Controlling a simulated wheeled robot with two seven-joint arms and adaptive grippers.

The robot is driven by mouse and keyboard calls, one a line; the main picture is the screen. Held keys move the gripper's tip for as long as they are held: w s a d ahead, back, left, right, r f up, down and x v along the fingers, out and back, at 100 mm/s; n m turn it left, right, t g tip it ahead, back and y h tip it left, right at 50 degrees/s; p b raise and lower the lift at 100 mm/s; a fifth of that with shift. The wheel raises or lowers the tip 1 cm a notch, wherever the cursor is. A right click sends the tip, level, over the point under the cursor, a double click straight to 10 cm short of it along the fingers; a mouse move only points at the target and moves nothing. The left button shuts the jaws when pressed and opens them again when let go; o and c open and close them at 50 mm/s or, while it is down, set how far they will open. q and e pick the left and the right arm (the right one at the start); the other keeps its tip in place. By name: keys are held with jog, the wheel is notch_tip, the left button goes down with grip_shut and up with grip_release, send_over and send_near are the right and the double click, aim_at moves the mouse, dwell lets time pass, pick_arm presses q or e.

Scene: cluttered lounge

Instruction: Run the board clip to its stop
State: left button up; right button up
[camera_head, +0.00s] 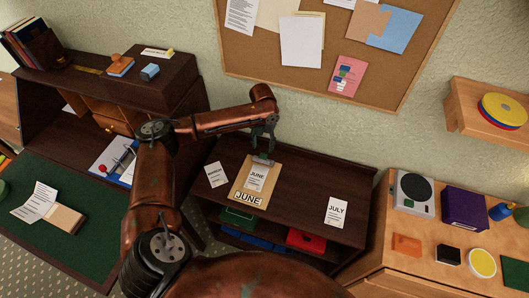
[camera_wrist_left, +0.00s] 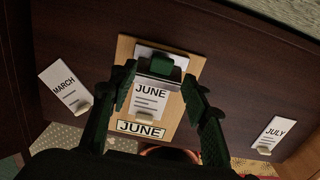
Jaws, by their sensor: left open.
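A tan clipboard (camera_head: 240,186) lies on the dark wooden cabinet top, with a JUNE label at its lower edge. A JUNE sheet (camera_head: 257,175) lies on it. The board clip (camera_head: 262,160) is at the board's upper end; in the left wrist view the clip (camera_wrist_left: 160,66) shows a green part over a metallic plate at the top of the sheet. My left gripper (camera_head: 263,146) is open just above the clip. In the left wrist view its fingers (camera_wrist_left: 159,76) are spread to either side of the clip and sheet. Contact with the clip cannot be told.
A MARCH card (camera_head: 216,174) lies left of the clipboard and a JULY card (camera_head: 337,212) lies to the right. The cabinet top between clipboard and JULY card is clear. A green tray (camera_head: 238,217) and a red one (camera_head: 312,241) sit on the shelf below.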

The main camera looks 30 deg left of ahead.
aim_at(263, 155)
pick_arm(q)
jog(key=f, duration=0.5)
jog(key=shift+d+f+b, duration=0.2)
jog(key=shift+f+b, duration=0.2)
jog(key=shift+c, duration=0.2)
jog(key=c, duration=1.1)
